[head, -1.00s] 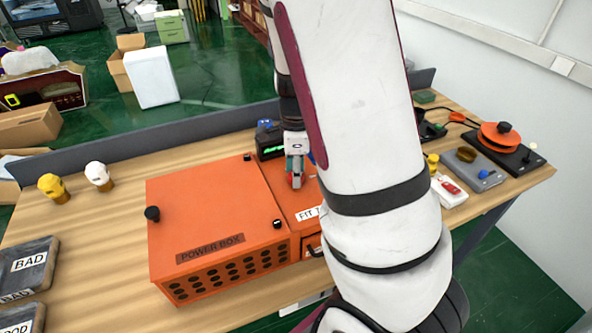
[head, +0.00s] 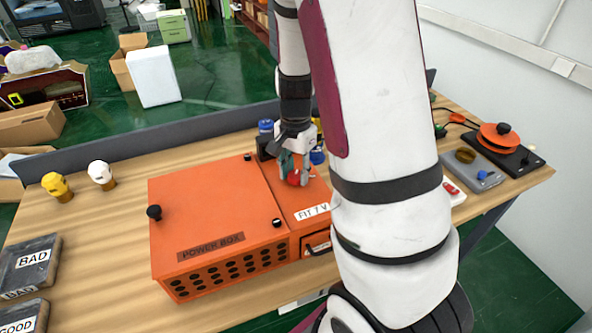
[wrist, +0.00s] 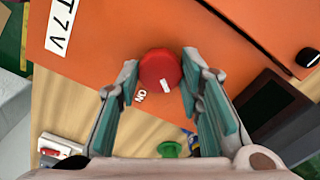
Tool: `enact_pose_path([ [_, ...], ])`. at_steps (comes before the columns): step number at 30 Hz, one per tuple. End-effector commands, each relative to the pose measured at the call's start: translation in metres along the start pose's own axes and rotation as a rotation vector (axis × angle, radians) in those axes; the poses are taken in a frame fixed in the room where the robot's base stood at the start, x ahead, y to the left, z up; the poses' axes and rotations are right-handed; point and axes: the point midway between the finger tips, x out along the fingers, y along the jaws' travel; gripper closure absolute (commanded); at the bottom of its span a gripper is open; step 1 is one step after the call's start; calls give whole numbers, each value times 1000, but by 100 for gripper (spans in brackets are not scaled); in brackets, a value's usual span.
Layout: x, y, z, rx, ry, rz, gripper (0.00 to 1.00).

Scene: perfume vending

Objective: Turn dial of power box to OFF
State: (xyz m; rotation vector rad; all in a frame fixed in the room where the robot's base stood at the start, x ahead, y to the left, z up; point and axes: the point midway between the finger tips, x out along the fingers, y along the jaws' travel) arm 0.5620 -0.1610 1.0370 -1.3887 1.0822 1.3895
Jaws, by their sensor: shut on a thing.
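The orange power box (head: 205,205) stands on the wooden table, with a lower orange section bearing a "FIT 7 V" label (head: 313,212) on its right. My gripper (head: 297,176) points down over that section. In the wrist view my gripper (wrist: 161,75) has its fingertips on both sides of the red round dial (wrist: 158,66) and is shut on it. The dial also shows in the head view (head: 294,180), partly covered by the fingers. A white mark (wrist: 166,87) is on the dial, close to the printed "ON" (wrist: 140,97). No OFF label is visible.
Black knobs (head: 154,212) stick up from the box. Yellow (head: 58,187) and white (head: 101,175) head-like pieces stand left; "BAD" (head: 32,260) and "GOOD" blocks lie nearer. A device with an orange disc (head: 497,138) stands far right. My arm hides part of the table.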

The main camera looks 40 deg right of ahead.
Motion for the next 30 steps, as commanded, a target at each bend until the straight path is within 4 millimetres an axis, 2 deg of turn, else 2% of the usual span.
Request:
enact_pose_path([
  [15,-1,0,0,-454,1,-2,94],
  [22,-1,0,0,-584,2,-2,94],
  [30,-1,-1,0,-655,2,-2,94],
])
